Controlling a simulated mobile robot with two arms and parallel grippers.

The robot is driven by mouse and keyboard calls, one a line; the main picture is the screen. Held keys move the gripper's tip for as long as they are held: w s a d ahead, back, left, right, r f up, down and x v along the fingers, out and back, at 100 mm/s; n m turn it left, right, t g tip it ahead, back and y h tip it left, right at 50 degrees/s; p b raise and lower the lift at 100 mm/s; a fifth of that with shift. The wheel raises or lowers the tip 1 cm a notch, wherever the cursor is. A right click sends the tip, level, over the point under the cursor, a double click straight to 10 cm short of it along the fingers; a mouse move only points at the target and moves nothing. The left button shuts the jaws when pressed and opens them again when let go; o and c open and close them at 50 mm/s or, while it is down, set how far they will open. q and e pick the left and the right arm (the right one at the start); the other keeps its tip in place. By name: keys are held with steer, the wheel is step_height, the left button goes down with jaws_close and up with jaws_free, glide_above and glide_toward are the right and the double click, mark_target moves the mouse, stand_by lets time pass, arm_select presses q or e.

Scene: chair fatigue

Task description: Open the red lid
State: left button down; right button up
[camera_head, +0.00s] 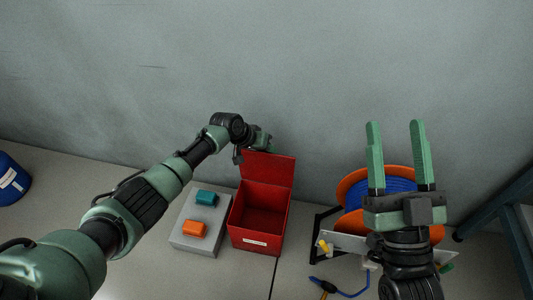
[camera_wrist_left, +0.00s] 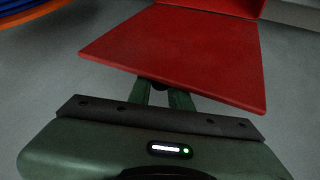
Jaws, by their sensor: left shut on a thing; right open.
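The red lid (camera_head: 268,170) stands raised, roughly upright, at the back of the red box (camera_head: 275,243), whose empty inside shows. My left gripper (camera_head: 265,143) is at the lid's top edge, near its left corner, and is shut on the lid. In the left wrist view the lid (camera_wrist_left: 185,50) fills the upper middle, and the left gripper's fingers (camera_wrist_left: 166,92) meet its near edge, which hides their tips. My right gripper (camera_head: 396,125) is open and empty, pointing up, to the right of the box.
A grey block with a teal piece (camera_head: 206,198) and an orange piece (camera_head: 194,229) sits left of the box. An orange-rimmed spool with blue cable (camera_head: 352,196) stands behind my right gripper. A blue container (camera_head: 10,180) is at far left. A wall rises behind.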

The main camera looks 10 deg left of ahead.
mark_target(256, 152)
arm_select(q)
steer(key=shift+a+f, duration=0.1)
steer(key=shift+f, duration=0.05)
arm_select(e)
steer(key=shift+s+r, duration=0.2)
arm_select(q)
steer(key=c, duration=1.4)
jaws_free()
steer(key=shift+o, duration=0.2)
arm_select(e)
steer(key=shift+w, duration=0.1)
arm_select(q)
steer(key=shift+r, duration=0.2)
steer(key=p+v, duration=0.4)
steer(key=v, duration=0.3)
steer(key=shift+s+r, duration=0.1)
arm_select(e)
step_height(256, 152, down, 18)
steer(key=w+d+g+h, duration=0.1)
steer(key=d+g+h, duration=0.1)
steer(key=g, duration=0.8)
steer(key=shift+w+g+h, duration=0.2)
steer(key=shift+g+h, duration=0.2)
steer(key=shift+h, duration=0.4)
